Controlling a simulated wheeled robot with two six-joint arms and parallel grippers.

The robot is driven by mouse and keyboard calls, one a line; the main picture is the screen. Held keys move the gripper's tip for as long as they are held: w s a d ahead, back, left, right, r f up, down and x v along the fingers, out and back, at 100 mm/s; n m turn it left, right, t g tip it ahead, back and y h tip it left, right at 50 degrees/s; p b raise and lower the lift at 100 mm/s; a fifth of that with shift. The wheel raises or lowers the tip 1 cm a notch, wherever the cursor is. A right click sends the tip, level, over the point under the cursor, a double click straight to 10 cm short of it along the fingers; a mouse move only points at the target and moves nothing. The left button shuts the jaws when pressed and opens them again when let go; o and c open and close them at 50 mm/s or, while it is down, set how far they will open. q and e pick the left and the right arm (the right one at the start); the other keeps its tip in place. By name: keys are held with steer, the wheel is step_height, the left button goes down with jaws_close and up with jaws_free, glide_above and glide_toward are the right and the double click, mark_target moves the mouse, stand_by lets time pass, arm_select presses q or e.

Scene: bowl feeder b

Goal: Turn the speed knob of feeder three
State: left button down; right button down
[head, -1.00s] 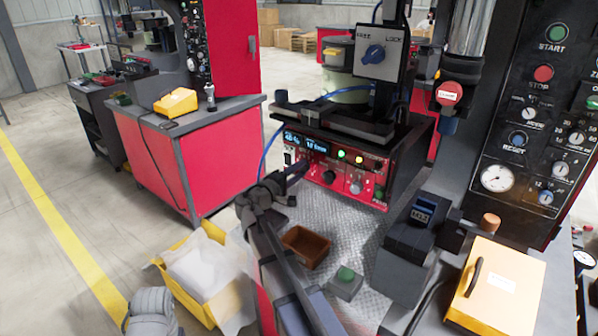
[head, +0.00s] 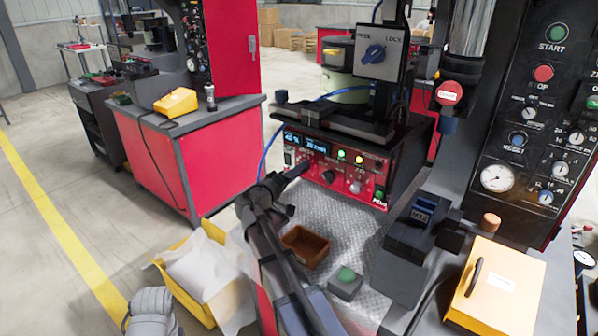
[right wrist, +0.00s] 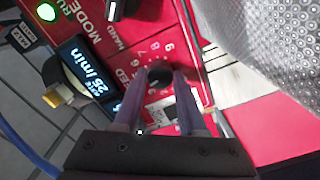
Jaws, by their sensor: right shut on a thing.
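The feeder's control box has a red front panel (head: 345,187) with two lit blue displays, lamps and several knobs. In the right wrist view, the small black speed knob (right wrist: 160,76) sits inside a printed number scale on the red panel. My right gripper (right wrist: 160,82) is shut on this knob, one finger on each side. In the head view my right gripper (head: 301,170) reaches the panel's left part below the displays and hides the knob. A display (right wrist: 86,68) reads about 25 per minute in the right wrist view. My left gripper is not in view.
Another black knob (head: 329,177) is just right of my gripper. A brown tray (head: 306,247), a green-button box (head: 346,282) and a dark device (head: 412,238) stand on the metal plate. A yellow bin (head: 190,277) is at lower left. A blue hose runs beside the panel.

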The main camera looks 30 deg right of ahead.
steer(key=shift+c, duration=2.4)
jaws_free()
steer(key=v, duration=0.7)
steer(key=shift+a, duration=0.4)
steer(key=shift+s, duration=0.15)
